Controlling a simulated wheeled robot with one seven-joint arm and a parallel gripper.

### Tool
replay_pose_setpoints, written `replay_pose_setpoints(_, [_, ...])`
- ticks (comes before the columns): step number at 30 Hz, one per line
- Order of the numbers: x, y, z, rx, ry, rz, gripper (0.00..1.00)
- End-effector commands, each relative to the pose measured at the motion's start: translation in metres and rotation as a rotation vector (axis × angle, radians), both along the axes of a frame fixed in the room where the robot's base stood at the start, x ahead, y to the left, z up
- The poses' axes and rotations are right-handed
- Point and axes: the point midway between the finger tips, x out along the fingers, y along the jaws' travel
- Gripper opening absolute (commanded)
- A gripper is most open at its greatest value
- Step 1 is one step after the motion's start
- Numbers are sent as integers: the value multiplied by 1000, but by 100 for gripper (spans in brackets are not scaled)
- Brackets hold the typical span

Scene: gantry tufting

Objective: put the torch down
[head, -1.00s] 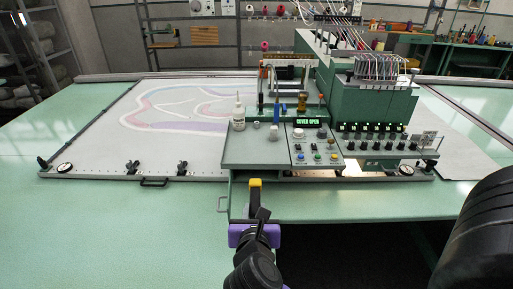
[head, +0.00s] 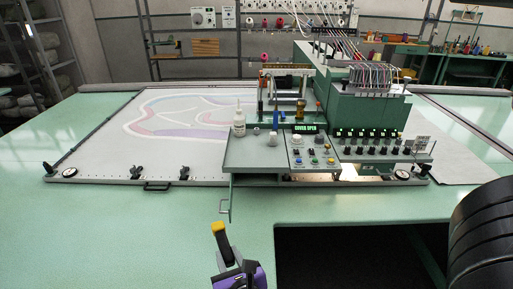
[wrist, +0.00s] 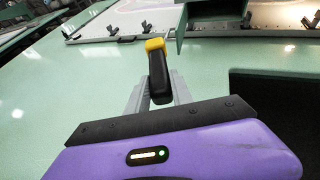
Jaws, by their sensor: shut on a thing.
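The torch (head: 222,240) has a black body and a yellow end. In the head view it shows at the bottom, left of centre, its yellow end pointing up and away from me. My gripper (head: 234,270), with a purple housing, is shut on it. In the wrist view the torch (wrist: 158,72) stands out between the grey fingers of my gripper (wrist: 158,92). The green table top (head: 120,235) lies behind and to the left of it. I cannot tell how high the torch is above the table.
The tufting machine (head: 365,115) stands on the table, with a control panel (head: 312,150) showing lit green text. A white bottle (head: 239,122) stands on its tray. A framed cloth (head: 110,150) lies left. The front left table top is clear. A dark gap (head: 350,255) opens at the lower right.

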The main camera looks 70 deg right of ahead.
Motion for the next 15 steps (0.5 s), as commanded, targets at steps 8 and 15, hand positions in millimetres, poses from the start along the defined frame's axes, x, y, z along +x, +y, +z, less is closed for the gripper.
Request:
replay_pose_setpoints(8, [37,79,-56,1,2,374,0])
replay_pose_setpoints(15, [63,133,-94,0,1,632,0])
